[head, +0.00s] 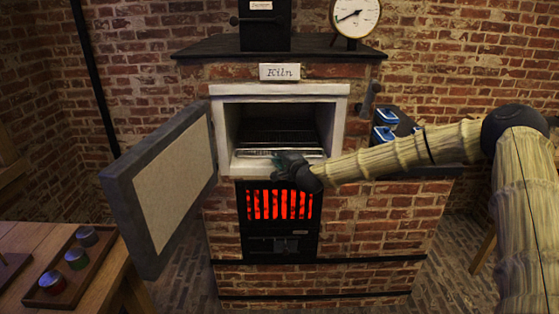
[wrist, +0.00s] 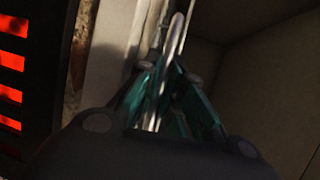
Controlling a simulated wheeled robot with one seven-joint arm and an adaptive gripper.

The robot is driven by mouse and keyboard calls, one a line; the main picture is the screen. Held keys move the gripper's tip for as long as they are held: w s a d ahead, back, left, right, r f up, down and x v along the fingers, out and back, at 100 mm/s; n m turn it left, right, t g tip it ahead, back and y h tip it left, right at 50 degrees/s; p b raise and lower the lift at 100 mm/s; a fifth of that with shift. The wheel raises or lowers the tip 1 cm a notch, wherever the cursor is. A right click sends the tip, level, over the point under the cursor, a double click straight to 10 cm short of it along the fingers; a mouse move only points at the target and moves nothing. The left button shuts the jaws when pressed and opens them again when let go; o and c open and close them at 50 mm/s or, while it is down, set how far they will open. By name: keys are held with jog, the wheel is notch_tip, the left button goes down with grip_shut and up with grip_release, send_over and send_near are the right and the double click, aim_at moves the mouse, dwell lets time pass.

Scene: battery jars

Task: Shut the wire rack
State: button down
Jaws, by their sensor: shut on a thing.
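The wire rack (head: 262,153) sits low inside the open white-framed kiln chamber. Its shiny front bar lies just inside the lower edge of the opening. My gripper (head: 278,160) is at that front bar, in front of the opening. In the wrist view, its teal fingers (wrist: 172,85) are shut around a shiny metal bar of the rack (wrist: 178,35). How far the rack is pulled out is hard to tell, and part of it is hidden by my gripper.
The kiln door (head: 165,190) stands wide open to the left. A glowing red grate (head: 280,204) is below the chamber. Blue-lidded containers (head: 386,126) stand on the right ledge. A tray (head: 60,290) with small jars lies on the wooden table at lower left.

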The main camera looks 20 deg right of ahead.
jog(key=shift+w+d+f+b, duration=0.1)
jog(key=shift+w+d+b, duration=0.15)
jog(key=shift+w+b, duration=0.35)
jog(key=shift+w+r, duration=0.2)
jog(key=c, duration=1.9)
grip_release()
jog(key=shift+o, duration=0.4)
jog(key=shift+w, duration=0.1)
jog(key=v, duration=1.2)
jog(key=shift+f, duration=0.1)
